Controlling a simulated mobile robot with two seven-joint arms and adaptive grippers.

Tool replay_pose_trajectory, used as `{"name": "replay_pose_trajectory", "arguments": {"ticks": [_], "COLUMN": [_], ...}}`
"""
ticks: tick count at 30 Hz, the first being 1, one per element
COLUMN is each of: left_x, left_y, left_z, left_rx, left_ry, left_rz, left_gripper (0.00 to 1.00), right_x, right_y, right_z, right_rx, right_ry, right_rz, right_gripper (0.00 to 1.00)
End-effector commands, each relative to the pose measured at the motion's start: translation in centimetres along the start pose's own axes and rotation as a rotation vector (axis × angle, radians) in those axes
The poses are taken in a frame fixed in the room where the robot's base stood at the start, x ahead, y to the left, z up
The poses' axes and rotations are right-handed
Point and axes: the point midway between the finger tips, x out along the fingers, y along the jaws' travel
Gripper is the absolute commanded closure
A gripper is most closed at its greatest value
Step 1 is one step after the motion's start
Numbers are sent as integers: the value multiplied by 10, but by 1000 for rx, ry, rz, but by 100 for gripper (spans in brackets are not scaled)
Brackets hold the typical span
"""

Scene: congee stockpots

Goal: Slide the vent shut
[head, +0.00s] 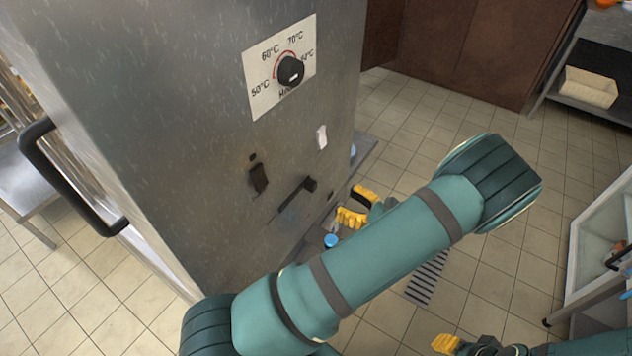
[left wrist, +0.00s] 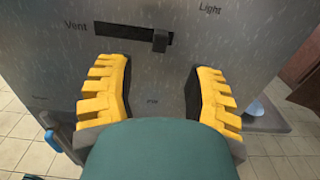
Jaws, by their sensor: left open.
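The vent is a dark slot (head: 291,199) low on the steel cabinet's control face, with a small black slider knob (head: 310,184) at its right end. In the left wrist view the slot (left wrist: 112,33) runs right from the "Vent" label, and the knob (left wrist: 160,40) sticks out at its right end. My left gripper (head: 358,206) is open and empty, its yellow fingers spread wide. In the wrist view the knob lies beyond and between the fingertips (left wrist: 157,68), apparently not touched. My right gripper (head: 450,344) is low at the bottom edge; its fingers show only partly.
The steel cabinet (head: 150,120) has a temperature dial (head: 290,70), a white switch (head: 321,137), a black switch (head: 258,177) and a dark door handle (head: 65,180). A glass-sided cabinet (head: 600,230) stands at right.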

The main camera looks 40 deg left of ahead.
Motion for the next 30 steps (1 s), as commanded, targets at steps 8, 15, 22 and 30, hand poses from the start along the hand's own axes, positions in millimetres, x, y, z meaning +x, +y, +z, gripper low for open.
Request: {"name": "replay_pose_trajectory", "arguments": {"ticks": [8, 15, 22, 30], "left_x": [57, 94, 108, 109], "left_y": [1, 1, 0, 0], "left_z": [-1, -2, -1, -1], "left_rx": [0, 1, -1, 0], "left_ry": [1, 3, 3, 3], "left_rz": [5, 3, 2, 1], "left_gripper": [47, 47, 47, 47], "right_x": [6, 10, 12, 12], "right_y": [2, 4, 4, 4], "right_z": [-1, -2, -2, -2], "right_rx": [0, 0, -1, 0], "right_ry": [4, 6, 7, 7], "right_rz": [0, 0, 0, 0], "right_gripper": [53, 53, 53, 53]}}
